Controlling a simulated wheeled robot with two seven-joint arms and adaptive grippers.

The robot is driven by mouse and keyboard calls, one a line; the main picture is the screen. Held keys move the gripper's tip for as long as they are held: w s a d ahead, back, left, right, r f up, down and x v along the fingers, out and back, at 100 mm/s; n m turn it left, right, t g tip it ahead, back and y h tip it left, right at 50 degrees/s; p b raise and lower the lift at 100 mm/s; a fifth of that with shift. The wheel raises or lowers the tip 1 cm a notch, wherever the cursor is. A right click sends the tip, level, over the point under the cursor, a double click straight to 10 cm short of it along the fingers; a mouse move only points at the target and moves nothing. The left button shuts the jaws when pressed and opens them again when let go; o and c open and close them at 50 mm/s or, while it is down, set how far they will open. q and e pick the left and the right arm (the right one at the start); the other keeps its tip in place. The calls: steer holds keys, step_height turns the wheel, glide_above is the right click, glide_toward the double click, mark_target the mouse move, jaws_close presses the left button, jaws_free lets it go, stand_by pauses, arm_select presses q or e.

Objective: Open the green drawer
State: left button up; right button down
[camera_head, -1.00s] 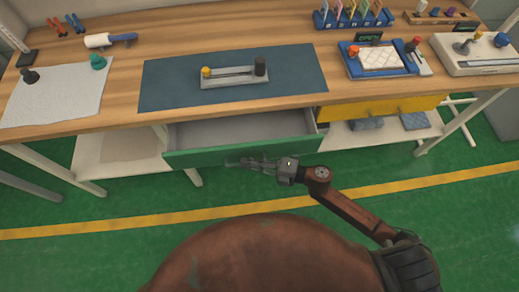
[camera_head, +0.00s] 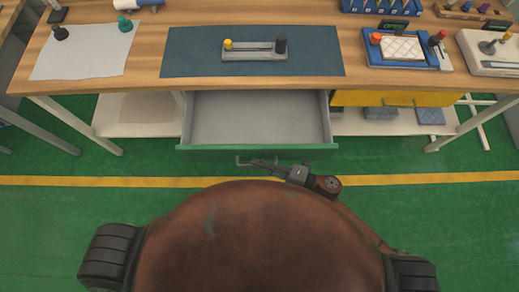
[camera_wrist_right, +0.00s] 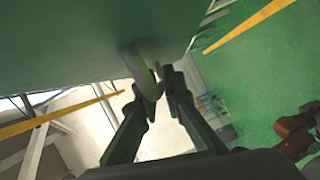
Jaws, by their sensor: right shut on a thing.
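The green drawer (camera_head: 257,148) under the workbench stands pulled out, with its empty grey inside (camera_head: 258,118) showing in the head view. Its front panel fills the upper left of the right wrist view (camera_wrist_right: 70,45). A bar handle (camera_head: 243,160) sticks out from the front; in the right wrist view the handle (camera_wrist_right: 143,75) runs between the fingers. My right gripper (camera_head: 262,163) is shut on the handle, and its two dark fingers show in the right wrist view (camera_wrist_right: 163,88). My left gripper is not in view.
The wooden workbench (camera_head: 150,75) carries a dark mat (camera_head: 190,55) with a small fixture, a white sheet, and a blue tray at the right. A yellow drawer (camera_head: 395,98) beside the green one is shut. Green floor with a yellow line lies in front.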

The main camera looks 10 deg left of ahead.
steer(key=c, duration=2)
jaws_free()
steer(key=shift+c, duration=0.2)
steer(key=shift+d, duration=0.1)
steer(key=f+v, duration=0.1)
steer(key=v, duration=1)
steer(key=shift+d+r, duration=0.4)
steer(key=shift+r, duration=0.05)
steer(key=shift+s+a, duration=0.1)
steer(key=shift+s, duration=0.15)
